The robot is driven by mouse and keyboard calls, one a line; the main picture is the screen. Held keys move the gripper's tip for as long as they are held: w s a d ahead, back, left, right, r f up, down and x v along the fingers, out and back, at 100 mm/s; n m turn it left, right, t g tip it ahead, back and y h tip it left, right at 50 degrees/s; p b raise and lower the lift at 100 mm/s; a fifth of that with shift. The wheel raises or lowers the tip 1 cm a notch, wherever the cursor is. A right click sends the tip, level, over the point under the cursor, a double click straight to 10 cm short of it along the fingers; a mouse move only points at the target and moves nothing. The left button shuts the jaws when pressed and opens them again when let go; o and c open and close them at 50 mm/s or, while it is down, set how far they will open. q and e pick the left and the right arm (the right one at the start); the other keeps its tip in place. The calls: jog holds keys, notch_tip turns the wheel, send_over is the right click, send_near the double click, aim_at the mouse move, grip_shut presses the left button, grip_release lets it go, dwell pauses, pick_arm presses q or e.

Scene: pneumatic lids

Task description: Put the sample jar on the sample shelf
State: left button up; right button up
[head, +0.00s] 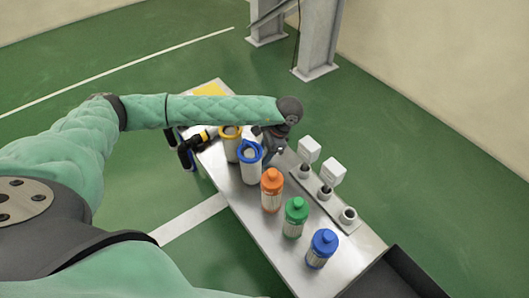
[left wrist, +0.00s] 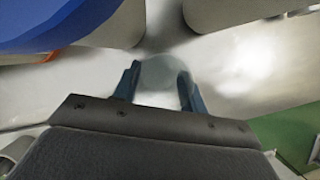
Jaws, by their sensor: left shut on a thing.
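My left gripper (head: 272,148) is low over the metal table, just right of the canister with the blue ring lid. In the left wrist view, its two dark blue fingers (left wrist: 160,88) are shut on a pale, round-topped thing that looks like the sample jar (left wrist: 161,72). In the head view the gripper hides the jar. I cannot tell from this view whether the jar touches the table. I cannot make out which surface is the sample shelf. My right gripper is not in view.
Orange (head: 271,189), green (head: 294,217) and blue (head: 321,248) bottles run toward the front. A rail (head: 325,195) with white-topped fittings lies right. A yellow patch (head: 209,90) marks the far end.

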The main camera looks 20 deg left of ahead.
pick_arm(q)
jog(key=shift+f, duration=0.2)
jog(key=o, duration=1)
jog(key=shift+r, duration=0.1)
jog(key=shift+c, duration=0.2)
